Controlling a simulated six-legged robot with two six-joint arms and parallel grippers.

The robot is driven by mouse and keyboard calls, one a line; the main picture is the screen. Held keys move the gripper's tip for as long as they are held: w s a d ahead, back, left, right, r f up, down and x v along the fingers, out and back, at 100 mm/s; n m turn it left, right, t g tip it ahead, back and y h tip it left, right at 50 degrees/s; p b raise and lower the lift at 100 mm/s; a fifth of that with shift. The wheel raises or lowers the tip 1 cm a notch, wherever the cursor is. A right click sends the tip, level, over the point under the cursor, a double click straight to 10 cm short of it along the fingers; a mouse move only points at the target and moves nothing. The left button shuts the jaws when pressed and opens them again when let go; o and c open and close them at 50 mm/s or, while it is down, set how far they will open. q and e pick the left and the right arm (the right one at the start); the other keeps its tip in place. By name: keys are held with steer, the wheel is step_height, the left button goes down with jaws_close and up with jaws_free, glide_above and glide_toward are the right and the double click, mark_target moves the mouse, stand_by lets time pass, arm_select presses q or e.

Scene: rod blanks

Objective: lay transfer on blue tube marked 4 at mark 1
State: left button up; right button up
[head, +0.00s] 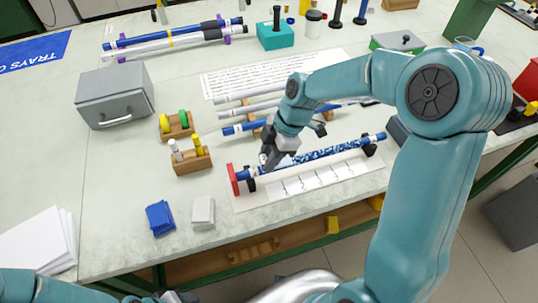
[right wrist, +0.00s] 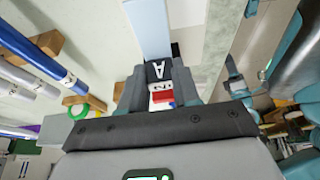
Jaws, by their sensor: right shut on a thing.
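The front blue tube (head: 258,174) lies level on two black supports over a marked white sheet, its left end by a red stop (head: 232,181). A blue-and-white speckled stretch (head: 325,154) covers its middle. I cannot read a 4 on it. My right gripper (head: 270,160) is low at the tube's left part. In the right wrist view its fingers (right wrist: 158,88) are shut on a pale strip (right wrist: 150,28) with a dark part lettered A; I take this for the transfer. The fingers hide part of the tube. My left gripper (head: 176,297) barely shows at the bottom edge.
Behind lie more tubes on a wooden rack (head: 241,128). Wooden holders (head: 191,160) with coloured pieces, a grey box (head: 115,94), a blue cloth (head: 160,218) and a white block (head: 203,212) stand left. The marked sheet (head: 305,190) lies along the front edge.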

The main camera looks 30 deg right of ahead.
step_height(320, 180, up, 7)
steer(key=p, duration=0.4)
stand_by(0.6)
stand_by(0.4)
